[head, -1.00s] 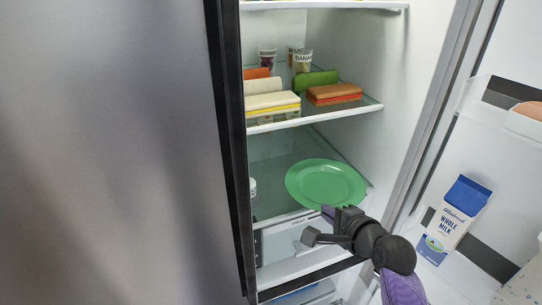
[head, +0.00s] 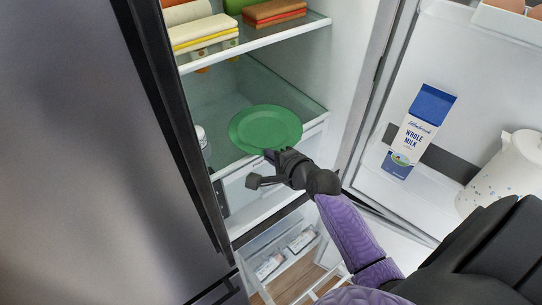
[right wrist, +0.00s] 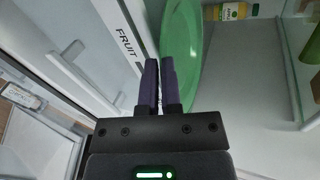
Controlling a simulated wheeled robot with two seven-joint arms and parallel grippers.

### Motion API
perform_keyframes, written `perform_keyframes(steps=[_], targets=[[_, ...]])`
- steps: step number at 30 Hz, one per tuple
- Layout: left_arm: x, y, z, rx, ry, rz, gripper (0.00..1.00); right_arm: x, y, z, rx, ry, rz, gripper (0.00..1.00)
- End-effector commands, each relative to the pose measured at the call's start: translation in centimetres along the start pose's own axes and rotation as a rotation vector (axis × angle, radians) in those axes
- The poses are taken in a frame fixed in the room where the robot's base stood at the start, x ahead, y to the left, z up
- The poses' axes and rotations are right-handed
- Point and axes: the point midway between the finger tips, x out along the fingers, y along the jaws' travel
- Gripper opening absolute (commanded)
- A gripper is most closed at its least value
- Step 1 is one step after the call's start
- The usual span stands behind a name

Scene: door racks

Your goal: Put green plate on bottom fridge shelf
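The green plate (head: 265,129) is inside the open fridge, over the front part of the glass bottom shelf (head: 212,108). I cannot tell whether it rests on the shelf or is held just above it. My right gripper (head: 268,156) is at the plate's near rim. My left gripper is out of view.
The shelf above holds sandwiches (head: 204,34). Below is a fruit drawer (right wrist: 126,40). The open door at right holds a milk carton (head: 420,130) and a white container (head: 503,172). The closed door (head: 75,150) bounds the left.

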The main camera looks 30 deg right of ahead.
Motion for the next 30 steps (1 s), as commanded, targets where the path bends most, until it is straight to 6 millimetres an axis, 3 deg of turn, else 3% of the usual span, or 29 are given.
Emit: perform_keyframes(steps=[1, 6, 7, 17, 30], targets=[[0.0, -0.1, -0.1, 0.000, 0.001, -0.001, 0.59, 0.0, 0.0, 0.0, 0.000, 0.000, -0.002, 0.00], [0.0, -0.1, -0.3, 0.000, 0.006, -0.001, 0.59, 0.0, 0.0, 0.0, 0.000, 0.000, 0.000, 0.37], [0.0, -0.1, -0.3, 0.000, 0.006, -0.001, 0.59, 0.0, 0.0, 0.0, 0.000, 0.000, 0.000, 0.40], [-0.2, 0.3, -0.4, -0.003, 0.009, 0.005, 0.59, -0.5, -0.1, 0.0, 0.001, 0.000, 0.001, 0.40], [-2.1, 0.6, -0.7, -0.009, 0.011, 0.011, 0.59, -10.8, 0.0, 0.0, 0.000, 0.000, 0.003, 0.40]])
